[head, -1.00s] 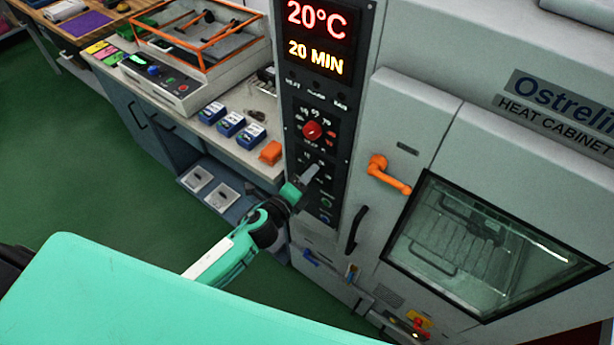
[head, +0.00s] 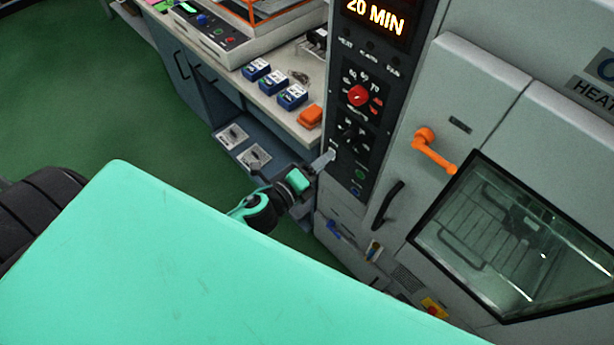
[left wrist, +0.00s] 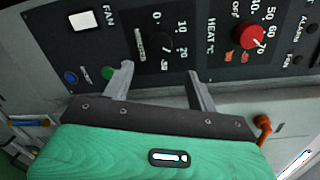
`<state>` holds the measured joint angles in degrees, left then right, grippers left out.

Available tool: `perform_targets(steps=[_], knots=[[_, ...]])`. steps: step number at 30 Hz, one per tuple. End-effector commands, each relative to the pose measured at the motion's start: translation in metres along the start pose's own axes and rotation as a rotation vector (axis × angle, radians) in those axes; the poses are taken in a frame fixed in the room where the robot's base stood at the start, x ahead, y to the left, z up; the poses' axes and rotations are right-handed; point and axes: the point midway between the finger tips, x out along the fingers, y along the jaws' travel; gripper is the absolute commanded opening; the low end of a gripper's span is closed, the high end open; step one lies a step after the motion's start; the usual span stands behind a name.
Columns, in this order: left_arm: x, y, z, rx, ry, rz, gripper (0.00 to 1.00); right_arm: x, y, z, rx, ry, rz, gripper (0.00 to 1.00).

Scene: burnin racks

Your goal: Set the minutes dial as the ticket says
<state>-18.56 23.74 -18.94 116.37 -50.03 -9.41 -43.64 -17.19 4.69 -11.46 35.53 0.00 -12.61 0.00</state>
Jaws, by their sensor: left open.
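The minutes dial (head: 352,138) is a black knob on the heat cabinet's dark control panel, below the red heat dial (head: 358,95). The lit display (head: 375,18) reads 20 MIN. In the left wrist view the black minutes dial (left wrist: 158,42) lies just past and between the two fingertips, apart from them. My left gripper (head: 324,158) is open and empty, just left of and below the dial; its two fingers (left wrist: 161,72) are spread in the wrist view. My right gripper is not in view. I cannot make out a ticket.
An orange door handle (head: 432,150) and black pull (head: 388,205) are right of the panel. The bench left of it holds blue boxes (head: 292,96) and an orange block (head: 310,117). In the wrist view, a white FAN switch (left wrist: 82,22) and blue and green buttons are left of the dial.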

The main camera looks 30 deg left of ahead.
Motion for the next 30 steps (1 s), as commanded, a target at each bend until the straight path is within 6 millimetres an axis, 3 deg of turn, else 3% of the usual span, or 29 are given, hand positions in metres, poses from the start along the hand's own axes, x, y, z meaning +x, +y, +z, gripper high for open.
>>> perform_targets(steps=[4,11,30], knots=[[-0.023,0.003,-0.001,-0.001,0.001,0.002,0.59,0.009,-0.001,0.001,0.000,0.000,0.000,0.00],[-0.043,0.001,-0.001,-0.001,0.001,0.001,0.59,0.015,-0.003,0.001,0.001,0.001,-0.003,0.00],[-0.047,0.000,0.000,0.000,0.000,0.000,0.59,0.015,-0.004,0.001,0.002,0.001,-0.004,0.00]])
